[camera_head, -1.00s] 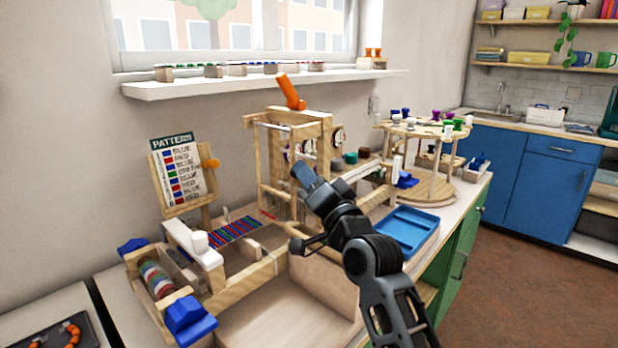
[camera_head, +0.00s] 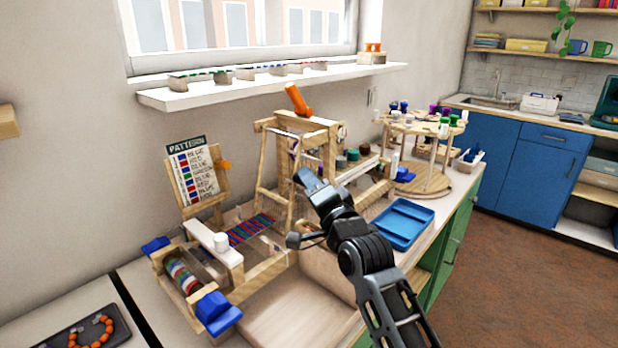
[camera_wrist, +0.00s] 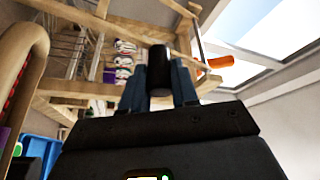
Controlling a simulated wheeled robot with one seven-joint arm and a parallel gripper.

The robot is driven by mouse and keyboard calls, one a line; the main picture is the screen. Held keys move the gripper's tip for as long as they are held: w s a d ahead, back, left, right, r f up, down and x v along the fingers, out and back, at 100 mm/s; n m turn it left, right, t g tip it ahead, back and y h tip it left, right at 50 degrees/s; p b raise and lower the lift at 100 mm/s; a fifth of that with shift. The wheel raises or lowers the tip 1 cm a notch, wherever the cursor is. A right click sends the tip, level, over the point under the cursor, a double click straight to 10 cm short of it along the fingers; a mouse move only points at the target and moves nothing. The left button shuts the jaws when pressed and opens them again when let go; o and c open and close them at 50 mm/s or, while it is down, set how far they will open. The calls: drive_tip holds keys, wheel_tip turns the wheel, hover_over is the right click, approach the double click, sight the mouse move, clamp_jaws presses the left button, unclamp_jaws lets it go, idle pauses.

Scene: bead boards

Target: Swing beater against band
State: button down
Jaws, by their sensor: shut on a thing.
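The beater (camera_head: 263,168) is a wooden frame hanging in the upright loom frame, and it leans toward the woven side. The band (camera_head: 248,230) is a flat red and blue strip in front of it. The beater's lower end is near the band's far end; I cannot tell whether they touch. My gripper (camera_head: 306,180) is at the front of the loom. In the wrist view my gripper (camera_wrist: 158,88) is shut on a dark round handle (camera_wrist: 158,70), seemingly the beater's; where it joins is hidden.
An orange lever (camera_head: 297,99) stands on top of the loom. A pattern card (camera_head: 195,172) stands at left. Blue knobs (camera_head: 218,312) flank the front roller. A blue tray (camera_head: 403,222) and a round bead stand (camera_head: 425,185) are at right.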

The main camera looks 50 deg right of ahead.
drive_tip(key=shift+a, duration=0.3)
